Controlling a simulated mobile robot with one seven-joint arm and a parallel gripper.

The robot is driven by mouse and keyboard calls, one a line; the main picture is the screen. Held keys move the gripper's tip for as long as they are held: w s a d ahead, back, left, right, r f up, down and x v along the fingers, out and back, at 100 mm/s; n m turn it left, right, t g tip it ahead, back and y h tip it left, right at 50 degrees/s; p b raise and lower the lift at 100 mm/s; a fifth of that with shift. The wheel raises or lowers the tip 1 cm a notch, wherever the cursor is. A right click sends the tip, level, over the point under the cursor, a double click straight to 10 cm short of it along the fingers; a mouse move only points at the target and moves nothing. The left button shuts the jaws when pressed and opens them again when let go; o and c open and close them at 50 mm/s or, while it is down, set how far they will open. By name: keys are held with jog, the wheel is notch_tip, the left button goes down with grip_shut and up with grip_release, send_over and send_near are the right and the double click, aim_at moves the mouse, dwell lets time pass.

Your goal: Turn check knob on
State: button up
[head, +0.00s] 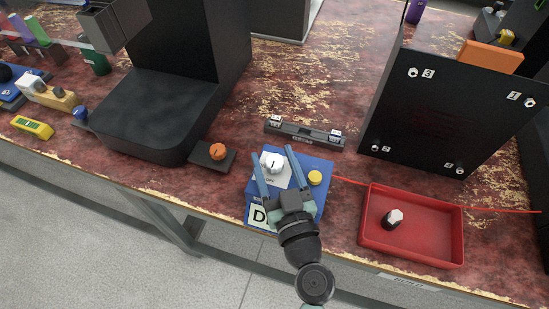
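The check knob is a white round knob (272,162) on top of a blue box (314,199) near the bench's front edge. The word OFF shows beside it. A yellow button (315,178) sits to its right on the same box. My gripper (276,162) is over the box with its two blue-grey fingers spread, one on each side of the knob. Whether the fingers touch the knob cannot be told. The gripper's body hides part of the box's front and its label.
A red tray (445,247) holding a dark part with a pale hex top (393,217) stands to the right. A black machine (145,112) and an orange knob (218,152) are at left. A black numbered panel (440,115) rises at back right. A red cord runs behind the tray.

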grip_shut()
